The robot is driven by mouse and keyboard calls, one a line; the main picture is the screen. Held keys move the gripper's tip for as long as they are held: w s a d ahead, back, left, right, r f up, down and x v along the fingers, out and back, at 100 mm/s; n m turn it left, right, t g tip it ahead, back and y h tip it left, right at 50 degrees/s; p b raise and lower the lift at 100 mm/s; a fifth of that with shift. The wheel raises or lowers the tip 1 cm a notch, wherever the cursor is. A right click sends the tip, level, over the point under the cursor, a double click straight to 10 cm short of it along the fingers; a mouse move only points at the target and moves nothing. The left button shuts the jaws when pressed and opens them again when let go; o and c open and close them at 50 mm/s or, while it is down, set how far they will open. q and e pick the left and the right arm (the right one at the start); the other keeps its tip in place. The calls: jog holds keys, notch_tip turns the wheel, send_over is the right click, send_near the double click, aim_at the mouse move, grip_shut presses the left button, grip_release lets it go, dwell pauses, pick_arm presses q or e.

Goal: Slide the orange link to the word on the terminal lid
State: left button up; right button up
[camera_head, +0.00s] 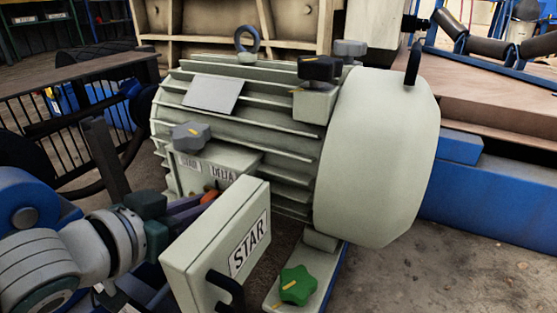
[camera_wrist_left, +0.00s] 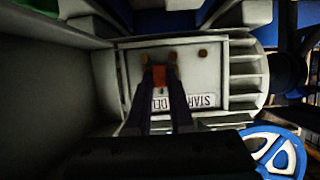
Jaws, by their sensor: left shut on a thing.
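The green-grey terminal lid (camera_head: 215,245) stands open in front of the motor and bears the word STAR (camera_head: 248,245). Behind it is the terminal box (camera_head: 235,160), with a STAR label (camera_head: 188,163) and a DELTA label (camera_head: 222,172). The orange link (camera_head: 209,196) is a small piece inside the box, partly hidden by the lid and my fingers. My left gripper (camera_wrist_left: 160,80) reaches into the box from the left and is shut on the orange link (camera_wrist_left: 159,76). In the left wrist view the link lies on the DELTA side. My right gripper is not in view.
Brass terminals (camera_wrist_left: 202,53) show in the box. The lid's black handle (camera_head: 226,290) and a green star knob (camera_head: 298,285) are in front. Grey knobs (camera_head: 191,136) and a black knob (camera_head: 320,68) sit around the motor (camera_head: 375,150). Bare floor (camera_head: 440,270) lies right.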

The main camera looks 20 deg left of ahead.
pick_arm(q)
grip_shut()
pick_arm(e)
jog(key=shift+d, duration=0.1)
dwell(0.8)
